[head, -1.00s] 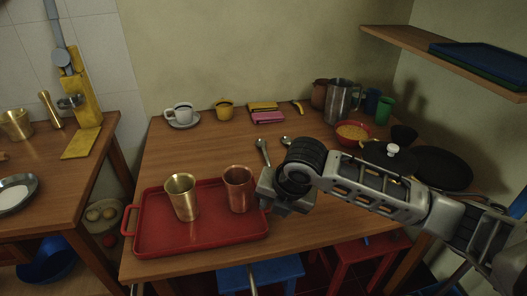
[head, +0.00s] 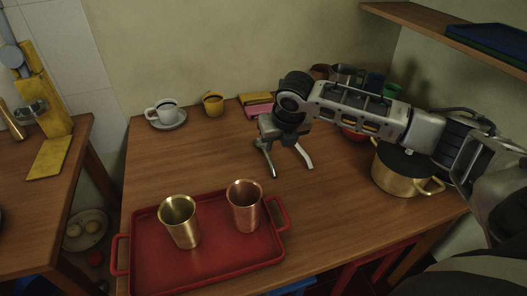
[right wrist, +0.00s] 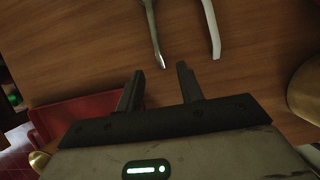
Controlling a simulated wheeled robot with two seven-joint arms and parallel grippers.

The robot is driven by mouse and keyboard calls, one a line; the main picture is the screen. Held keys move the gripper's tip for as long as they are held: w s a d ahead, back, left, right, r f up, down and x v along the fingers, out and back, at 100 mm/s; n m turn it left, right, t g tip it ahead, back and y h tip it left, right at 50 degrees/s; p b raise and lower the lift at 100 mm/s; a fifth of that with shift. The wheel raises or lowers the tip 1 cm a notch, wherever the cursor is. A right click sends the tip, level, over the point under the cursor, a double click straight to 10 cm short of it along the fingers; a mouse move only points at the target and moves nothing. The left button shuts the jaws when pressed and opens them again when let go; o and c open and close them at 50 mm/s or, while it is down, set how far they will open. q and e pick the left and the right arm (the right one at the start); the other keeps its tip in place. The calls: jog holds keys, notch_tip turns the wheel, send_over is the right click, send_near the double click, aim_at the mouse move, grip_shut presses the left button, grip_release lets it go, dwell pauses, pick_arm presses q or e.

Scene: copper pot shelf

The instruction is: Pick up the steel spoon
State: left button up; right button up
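Two slim metal utensils lie on the wooden table beyond the red tray. The left one (head: 270,165) has a darker handle and the right one (head: 305,157) a brighter one. Their far ends are hidden behind my right gripper (head: 282,139), so I cannot tell which is the steel spoon. In the right wrist view, the darker handle (right wrist: 153,36) and the pale handle (right wrist: 212,28) end just ahead of my right gripper (right wrist: 158,85). Its fingers are apart with nothing between them. My left gripper is not in view.
The red tray (head: 150,275) holds a brass cup (head: 180,222) and a copper cup (head: 245,206). A brass pot (head: 398,178) with a dark lid stands right. A white cup (head: 165,111) and yellow cup (head: 213,104) stand behind. The table's middle left is clear.

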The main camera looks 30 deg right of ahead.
aim_at(270, 161)
jog(key=x, duration=1)
jog(key=shift+w+a+b, duration=0.2)
jog(key=shift+w+b, duration=0.05)
jog(key=shift+b, duration=0.05)
grip_shut()
